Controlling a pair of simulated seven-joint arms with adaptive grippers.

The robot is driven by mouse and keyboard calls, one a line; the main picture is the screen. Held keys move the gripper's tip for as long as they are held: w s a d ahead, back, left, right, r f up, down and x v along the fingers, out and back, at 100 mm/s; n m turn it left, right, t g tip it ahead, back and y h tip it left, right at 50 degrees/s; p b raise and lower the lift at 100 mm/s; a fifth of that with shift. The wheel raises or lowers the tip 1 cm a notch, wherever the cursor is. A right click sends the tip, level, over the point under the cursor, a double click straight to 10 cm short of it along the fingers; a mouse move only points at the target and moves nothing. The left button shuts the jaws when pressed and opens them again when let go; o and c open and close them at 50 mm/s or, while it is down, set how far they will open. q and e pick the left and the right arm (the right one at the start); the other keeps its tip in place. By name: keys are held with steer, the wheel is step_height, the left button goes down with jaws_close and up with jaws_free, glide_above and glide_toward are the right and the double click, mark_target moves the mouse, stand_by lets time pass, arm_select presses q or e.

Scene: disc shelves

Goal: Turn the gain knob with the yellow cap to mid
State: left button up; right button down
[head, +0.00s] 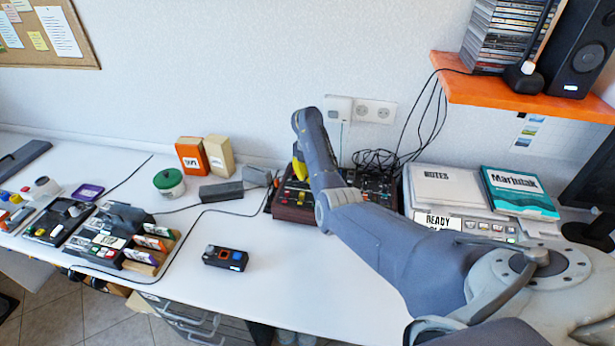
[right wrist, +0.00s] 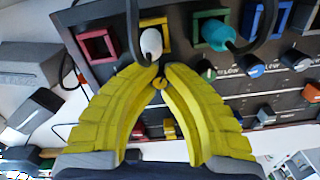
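The gain knob with the yellow cap (right wrist: 160,83) is on the dark mixer panel (right wrist: 110,75), mostly hidden between my fingertips in the right wrist view. My right gripper (right wrist: 161,74) has its yellow fingers drawn together around this knob, with only a narrow gap at the tips. The knob's pointer cannot be made out. In the head view my right gripper (head: 299,168) is over the left part of the mixer (head: 295,207), largely hidden by my wrist. My left gripper is not in view.
Green (right wrist: 208,73) and blue (right wrist: 255,71) capped knobs stand to the right in the same row. White (right wrist: 151,42) and teal (right wrist: 216,35) plugs with cables sit above the knobs. A small dark box (head: 225,258) stands on the open white table.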

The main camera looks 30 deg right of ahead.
stand_by(0.5)
steer(key=shift+a+n, duration=0.1)
steer(key=shift+n, duration=2.7)
steer(key=shift+f, duration=0.1)
steer(key=c, duration=2.1)
jaws_free()
steer(key=o, duration=0.5)
steer(key=shift+r, duration=0.25)
step_height(320, 180, up, 12)
steer(key=shift+f, duration=0.15)
